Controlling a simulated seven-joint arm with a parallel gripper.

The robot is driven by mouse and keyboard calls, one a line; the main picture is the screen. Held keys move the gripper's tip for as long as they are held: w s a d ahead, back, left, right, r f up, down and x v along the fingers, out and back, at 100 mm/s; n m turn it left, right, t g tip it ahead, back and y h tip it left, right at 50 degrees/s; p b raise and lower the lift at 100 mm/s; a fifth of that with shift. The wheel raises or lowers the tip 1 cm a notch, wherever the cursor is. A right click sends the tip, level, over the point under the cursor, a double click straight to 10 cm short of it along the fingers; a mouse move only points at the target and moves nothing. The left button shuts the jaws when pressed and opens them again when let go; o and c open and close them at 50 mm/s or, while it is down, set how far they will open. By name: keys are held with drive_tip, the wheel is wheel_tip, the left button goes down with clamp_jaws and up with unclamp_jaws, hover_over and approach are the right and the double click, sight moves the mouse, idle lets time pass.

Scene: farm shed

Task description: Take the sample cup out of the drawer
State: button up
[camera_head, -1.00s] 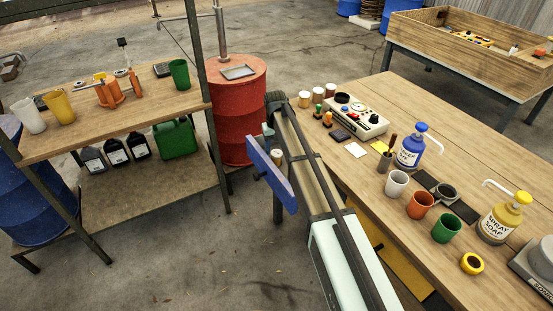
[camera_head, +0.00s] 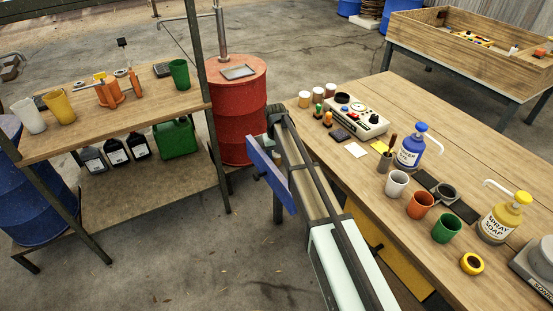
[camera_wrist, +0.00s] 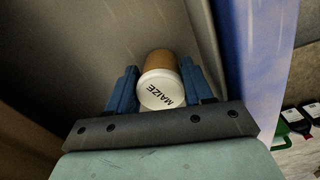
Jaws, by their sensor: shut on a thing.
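The sample cup (camera_wrist: 161,82) has a brown body and a white lid marked MAIZE. In the wrist view it sits between the two blue fingers of my gripper (camera_wrist: 157,88), which are shut on it. The open drawer's blue front (camera_head: 270,175) stands out from the left side of the workbench. It also shows as a blue panel at the right of the wrist view (camera_wrist: 248,60). The cup is still beside this panel; its height above the drawer floor cannot be told. In the head view my arm hides the cup and most of the drawer.
The workbench (camera_head: 480,130) holds several white-lidded jars (camera_head: 318,95), a control box (camera_head: 357,116), cups and soap bottles (camera_head: 410,148). A red barrel (camera_head: 236,120) stands close behind the drawer. A shelf (camera_head: 110,120) is at the left, with open floor between.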

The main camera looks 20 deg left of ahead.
drive_tip(key=shift+c, duration=0.8)
